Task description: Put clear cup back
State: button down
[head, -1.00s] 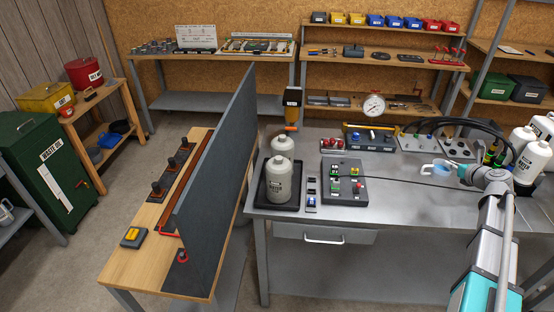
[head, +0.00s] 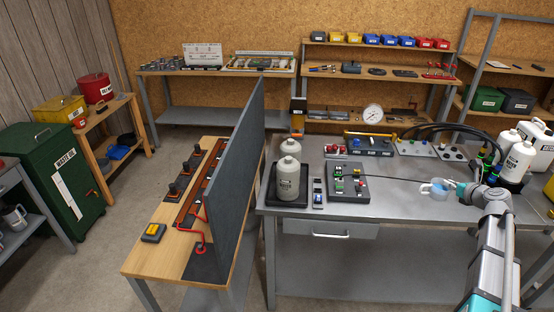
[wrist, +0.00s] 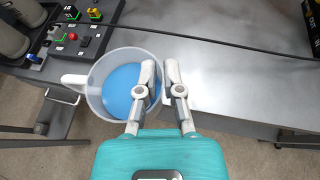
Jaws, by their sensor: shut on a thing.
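The clear cup (wrist: 100,98) is a translucent jug with a handle at its left and blue liquid (wrist: 126,90) inside. My gripper (wrist: 160,68) is shut on the cup's right wall in the wrist view, with one finger inside the rim and one outside. In the head view the cup (head: 437,190) is held at the end of my arm, over the grey metal bench (head: 400,208). My gripper (head: 458,187) is small there, and its fingertips are hard to make out.
A black control box (head: 347,184) with coloured switches and a tray with white bottles (head: 288,178) stand on the bench's left. More white bottles (head: 518,163) and black hoses are at the right. A dark upright panel (head: 236,165) divides off the wooden bench (head: 150,262). The bench's front middle is clear.

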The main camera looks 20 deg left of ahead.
jog(key=shift+a, duration=0.3)
jog(key=shift+a, duration=0.2)
